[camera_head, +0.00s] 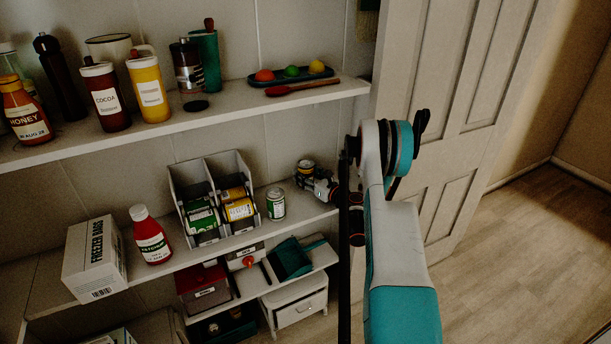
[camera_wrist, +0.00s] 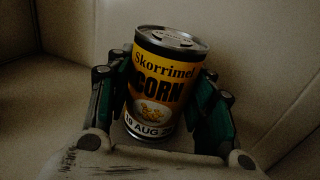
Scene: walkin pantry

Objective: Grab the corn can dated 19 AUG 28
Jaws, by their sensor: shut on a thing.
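In the wrist view a yellow and black corn can (camera_wrist: 162,88) stands between the fingers of my gripper (camera_wrist: 165,100). Its label reads "Skorrimel CORN" and, at the bottom, "19 AUG"; the rest of the date is hard to read. My gripper is shut on the can, with one green-padded finger on each side. In the head view my gripper (camera_head: 316,183) is at the right end of the middle shelf, with the can (camera_head: 305,168) in it. My arm hides part of that shelf end.
A can dispenser (camera_head: 190,176) with green and yellow cans stands on the middle shelf (camera_head: 188,258). A ketchup bottle (camera_head: 151,238) and a freezer bags box (camera_head: 95,260) are farther left. A panelled door (camera_head: 450,130) is at right.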

